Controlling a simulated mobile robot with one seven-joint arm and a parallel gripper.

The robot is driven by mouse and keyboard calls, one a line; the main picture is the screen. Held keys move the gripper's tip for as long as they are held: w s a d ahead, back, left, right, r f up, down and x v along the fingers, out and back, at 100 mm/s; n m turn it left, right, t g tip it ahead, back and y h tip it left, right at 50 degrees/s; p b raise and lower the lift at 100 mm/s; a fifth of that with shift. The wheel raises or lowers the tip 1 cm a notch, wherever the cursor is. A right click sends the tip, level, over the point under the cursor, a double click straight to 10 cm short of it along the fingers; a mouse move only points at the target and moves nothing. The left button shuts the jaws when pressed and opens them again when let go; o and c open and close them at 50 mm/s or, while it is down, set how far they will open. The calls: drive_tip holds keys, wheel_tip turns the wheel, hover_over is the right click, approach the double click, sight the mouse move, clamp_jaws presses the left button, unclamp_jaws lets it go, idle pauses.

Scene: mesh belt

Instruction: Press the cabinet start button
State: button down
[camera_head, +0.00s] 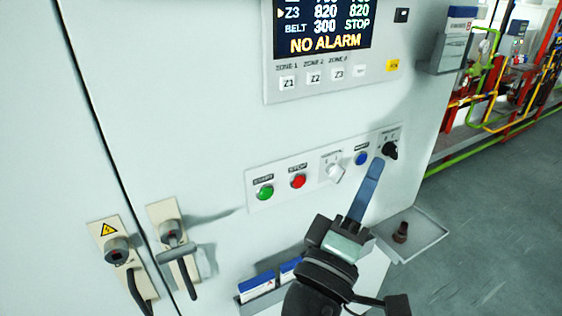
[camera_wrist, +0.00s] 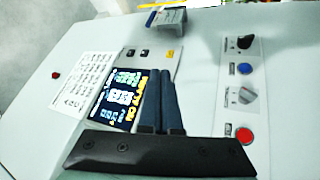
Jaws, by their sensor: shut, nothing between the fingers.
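The green START button (camera_head: 264,192) is at the left end of the button strip on the pale cabinet (camera_head: 190,100). The red STOP button (camera_head: 298,181) is to its right and also shows in the wrist view (camera_wrist: 245,134). The green button is out of the wrist view. My gripper (camera_head: 376,166) is shut and empty, its blue fingers together. In the head view its tips overlap the strip's right end, right of the green button, by the blue button (camera_head: 361,158) and black selector (camera_head: 390,150). The wrist view shows the fingers (camera_wrist: 160,92) apart from the buttons; exact distance is unclear.
A grey selector (camera_head: 334,172) sits mid-strip. A display (camera_head: 322,28) reading NO ALARM is above. Two handles (camera_head: 178,250) are at lower left. A small shelf (camera_head: 425,232) holding a dark brown object (camera_head: 401,232) juts out at lower right. Open floor lies right.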

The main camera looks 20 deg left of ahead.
sight(266, 193)
drive_tip(key=s+a+f+n+g+y+p, duration=0.1)
drive_tip(key=s+a+f+n+y+p, duration=0.1)
drive_tip(key=f+n, duration=0.5)
drive_tip(key=s+a+f+n+g+y+p, duration=0.1)
drive_tip(key=a+f+n+y, duration=0.3)
drive_tip(key=n, duration=0.5)
wheel_tip(266, 193, down, 3)
drive_tip(key=shift+s+a+r+g+p, duration=0.1)
drive_tip(key=shift+s+a+g+p, duration=0.35)
drive_tip(key=shift+a+p, duration=0.6)
drive_tip(key=shift+a, duration=0.2)
drive_tip(key=w+a, duration=0.5)
drive_tip(key=a, duration=0.2)
drive_tip(key=shift+w, duration=0.25)
drive_tip(key=shift+r, duration=0.1)
drive_tip(key=shift+w+a, duration=0.25)
drive_tip(key=shift+a, duration=0.05)
